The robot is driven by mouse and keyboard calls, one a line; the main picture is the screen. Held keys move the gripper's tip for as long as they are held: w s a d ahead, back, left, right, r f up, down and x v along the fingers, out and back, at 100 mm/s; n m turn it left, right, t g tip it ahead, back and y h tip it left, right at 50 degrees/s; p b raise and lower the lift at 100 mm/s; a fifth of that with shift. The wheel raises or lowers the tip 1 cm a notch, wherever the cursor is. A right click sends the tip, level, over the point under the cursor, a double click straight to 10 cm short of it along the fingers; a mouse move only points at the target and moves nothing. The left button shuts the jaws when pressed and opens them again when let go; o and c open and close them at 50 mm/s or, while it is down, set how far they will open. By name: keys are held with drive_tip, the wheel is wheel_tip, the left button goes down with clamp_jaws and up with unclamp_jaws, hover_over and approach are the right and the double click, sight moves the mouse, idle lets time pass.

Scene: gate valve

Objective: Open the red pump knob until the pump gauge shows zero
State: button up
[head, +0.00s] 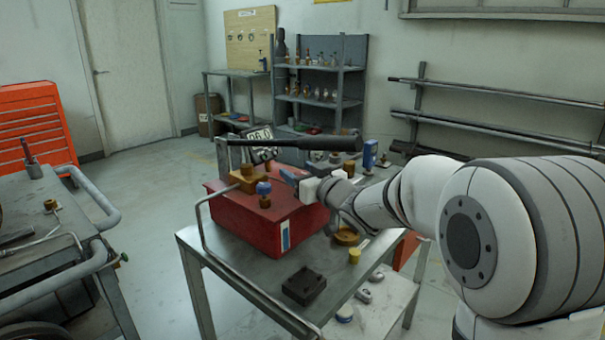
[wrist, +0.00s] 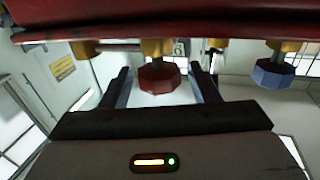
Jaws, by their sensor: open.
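The red pump (head: 262,222) is a box on the metal cart, with brass fittings and a long black handle (head: 300,141) on top. Its gauge (head: 259,143) faces me at a tilt behind the handle; the digits are small and look like 96.0, not surely readable. The red knob (wrist: 160,79) shows in the wrist view between the two fingers of my gripper (wrist: 160,72), with a gap on each side. My gripper is open beside the pump's top in the head view (head: 292,178), where I cannot make out the red knob. A blue knob (head: 263,188) stands left of my gripper.
The cart (head: 245,280) also holds a dark block (head: 304,285) and a yellow cap (head: 354,256). A workbench (head: 60,215) with a grey rail stands at left. Shelves and wall-mounted bars are behind. Open floor lies between bench and cart.

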drive_tip(key=c, duration=1)
drive_tip(key=shift+o, duration=0.2)
